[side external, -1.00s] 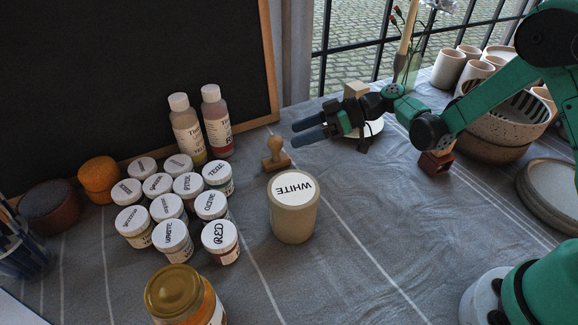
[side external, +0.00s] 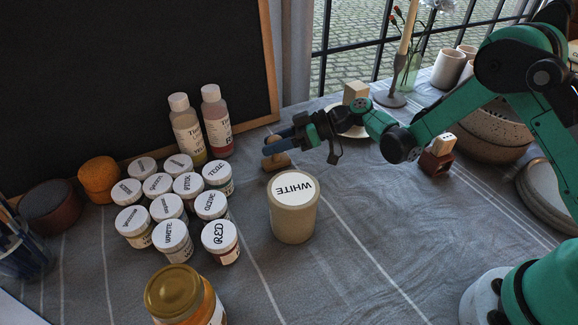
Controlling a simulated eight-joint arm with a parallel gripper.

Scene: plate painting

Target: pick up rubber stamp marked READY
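A small wooden stamp (side external: 277,162) stands on the cloth behind the white-lidded pot; no READY marking can be read on it. Its base shows below my fingers, and its knob handle is mostly hidden by them. My gripper (side external: 276,142) reaches in from the right, with its blue-grey fingers level with the handle. I cannot tell whether the fingers touch the handle or have closed on it.
The pot labelled WHITE (side external: 293,213) stands just in front of the stamp. Several lidded paint jars (side external: 187,184) and two bottles (side external: 217,125) are to the left. A dark red holder (side external: 436,162) sits to the right.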

